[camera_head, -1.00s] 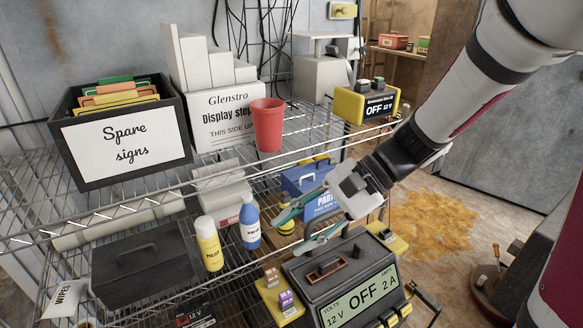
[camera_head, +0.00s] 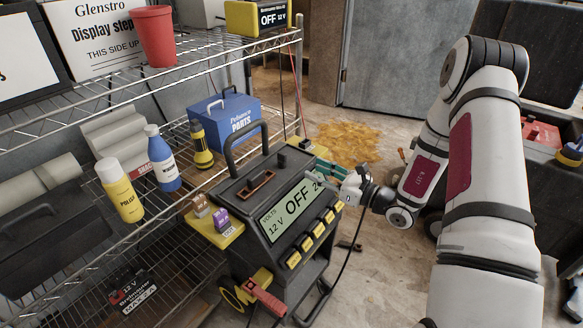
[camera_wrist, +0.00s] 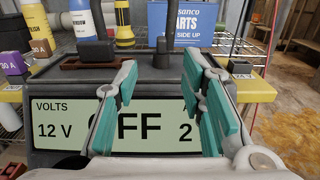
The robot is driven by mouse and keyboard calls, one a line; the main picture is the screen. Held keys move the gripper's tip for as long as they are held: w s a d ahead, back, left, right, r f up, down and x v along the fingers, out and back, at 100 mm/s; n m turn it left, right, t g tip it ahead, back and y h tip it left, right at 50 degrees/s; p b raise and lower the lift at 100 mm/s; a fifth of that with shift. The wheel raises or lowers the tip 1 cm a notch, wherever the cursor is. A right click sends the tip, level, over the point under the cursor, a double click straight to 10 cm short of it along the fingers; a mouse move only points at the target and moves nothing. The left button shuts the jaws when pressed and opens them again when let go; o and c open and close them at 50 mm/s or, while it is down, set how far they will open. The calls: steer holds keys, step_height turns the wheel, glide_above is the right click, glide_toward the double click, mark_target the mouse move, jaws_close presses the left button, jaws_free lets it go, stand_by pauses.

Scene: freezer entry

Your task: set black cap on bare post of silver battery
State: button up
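My gripper (camera_head: 320,172) is open and empty, at the front right of the black charger (camera_head: 240,190), by its "OFF" display. In the wrist view its teal-padded fingers (camera_wrist: 163,75) stand apart over the display. A small black piece (camera_head: 306,143), possibly the cap, stands on the charger's right yellow side tray. It also shows in the wrist view (camera_wrist: 240,67), to the right of the fingers. A black knob-like post (camera_wrist: 163,45) stands on the charger top, seen between the fingers. I cannot make out the silver battery or its bare post in either view.
A wire shelf (camera_head: 200,62) holds bottles, a flashlight and a blue parts box (camera_head: 226,118). The charger's handle (camera_head: 246,145) rises beside the work area. Purple and tan fuses (camera_head: 219,217) sit on the left tray. A dark bay with a red item (camera_head: 541,135) lies right.

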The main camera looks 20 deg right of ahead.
mark_target(286, 156)
steer(key=b+x, duration=0.3)
steer(key=x, duration=1)
steer(key=shift+w+r+b, duration=0.1)
steer(key=shift+w+b, duration=0.2)
jaws_close()
